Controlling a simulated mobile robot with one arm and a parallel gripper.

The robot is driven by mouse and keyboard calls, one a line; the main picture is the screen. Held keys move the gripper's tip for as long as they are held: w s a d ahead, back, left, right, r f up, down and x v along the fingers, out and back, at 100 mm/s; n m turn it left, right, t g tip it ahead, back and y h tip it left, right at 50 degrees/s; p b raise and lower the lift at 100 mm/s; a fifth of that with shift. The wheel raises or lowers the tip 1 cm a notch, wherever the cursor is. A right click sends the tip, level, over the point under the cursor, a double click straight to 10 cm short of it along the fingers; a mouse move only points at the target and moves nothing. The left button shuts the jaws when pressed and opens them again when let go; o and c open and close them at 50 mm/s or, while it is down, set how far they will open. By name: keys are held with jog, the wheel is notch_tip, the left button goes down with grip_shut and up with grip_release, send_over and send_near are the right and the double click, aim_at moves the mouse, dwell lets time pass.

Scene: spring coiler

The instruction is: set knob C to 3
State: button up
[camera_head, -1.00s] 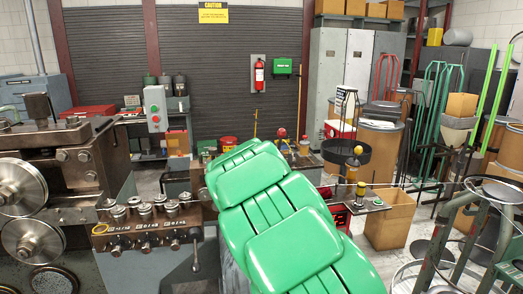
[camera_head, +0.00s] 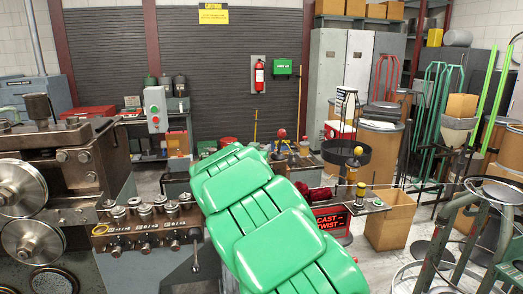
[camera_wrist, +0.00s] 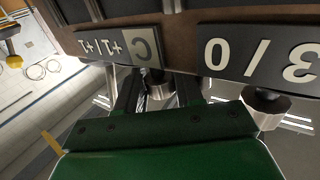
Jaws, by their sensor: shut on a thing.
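In the wrist view, the plate marked C (camera_wrist: 144,48) appears upside down on the machine's front. A short metal knob (camera_wrist: 161,88) protrudes close to the C marking. My gripper (camera_wrist: 160,97) is shut on this knob, with one finger on each side. The knob's pointer and setting are hidden or too small to read. In the head view, the knob panel (camera_head: 150,230) is on the machine at left, and my green arm hides the panel's right part and my gripper.
Another dark-and-metal knob (camera_wrist: 265,105) sits beside my gripper, near a plate reading 0 / 3 (camera_wrist: 258,55). Several rollers (camera_head: 145,211) stand above the panel. A lever (camera_head: 195,250) hangs at its right.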

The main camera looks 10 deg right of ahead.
jog(key=shift+a+f, duration=0.1)
jog(key=shift+f, duration=0.2)
jog(key=o, duration=0.7)
jog(key=shift+c, duration=0.2)
jog(key=shift+r, duration=0.15)
jog(key=shift+r+n+t+y, duration=0.15)
jog(key=shift+n+t+y, duration=0.35)
jog(key=shift+y, duration=0.4)
jog(key=shift+d+n+t+y, duration=0.25)
jog(key=shift+n+t+y, duration=0.05)
jog(key=shift+n+y, duration=0.3)
jog(key=shift+n+t+y, duration=0.2)
jog(key=shift+n+y, duration=1.2)
jog(key=shift+y, duration=0.8)
jog(key=shift+n+t+y, duration=0.2)
jog(key=shift+n+y, duration=1.2)
jog(key=shift+y, duration=0.8)
